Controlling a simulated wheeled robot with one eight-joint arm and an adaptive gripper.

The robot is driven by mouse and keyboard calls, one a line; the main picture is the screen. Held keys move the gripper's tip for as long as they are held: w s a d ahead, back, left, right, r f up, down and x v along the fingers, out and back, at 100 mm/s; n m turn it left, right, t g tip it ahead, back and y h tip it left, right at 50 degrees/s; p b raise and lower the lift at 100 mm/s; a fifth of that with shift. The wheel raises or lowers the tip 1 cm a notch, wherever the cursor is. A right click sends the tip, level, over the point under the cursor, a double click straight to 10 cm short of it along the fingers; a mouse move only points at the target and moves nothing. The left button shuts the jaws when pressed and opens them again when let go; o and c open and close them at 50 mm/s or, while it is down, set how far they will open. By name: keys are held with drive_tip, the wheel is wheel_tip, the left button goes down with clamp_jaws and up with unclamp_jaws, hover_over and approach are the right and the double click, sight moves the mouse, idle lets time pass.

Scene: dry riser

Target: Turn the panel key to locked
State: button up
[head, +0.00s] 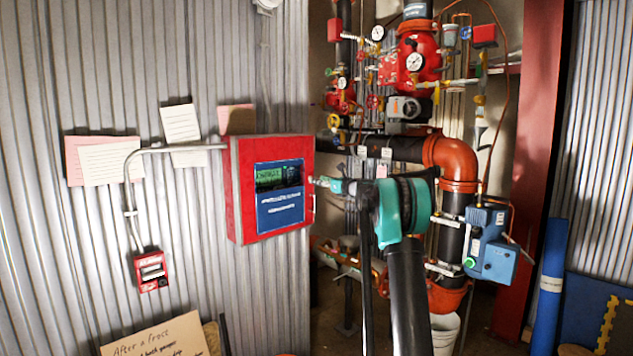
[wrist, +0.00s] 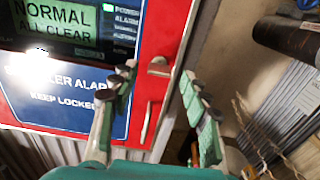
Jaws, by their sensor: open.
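The red alarm panel (head: 237,190) hangs on the corrugated wall; it also shows in the wrist view (wrist: 165,28), its display reading "NORMAL ALL CLEAR" and its label partly reading "KEEP LOCKED". A small reddish-brown tab (wrist: 159,67), which looks like the panel key, sits near the panel's right edge. I cannot tell which position it marks. Contact cannot be made out. In the head view my gripper (head: 322,184) is at the panel's right side; the key is not discernible there.
A slim upright piece (wrist: 147,122) stands below the tab on the panel. A small red call point (head: 151,270) and paper notes (head: 110,162) are on the wall at left.

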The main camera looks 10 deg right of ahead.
drive_tip(key=shift+x, duration=1.2)
drive_tip(key=shift+c, duration=0.6)
clamp_jaws()
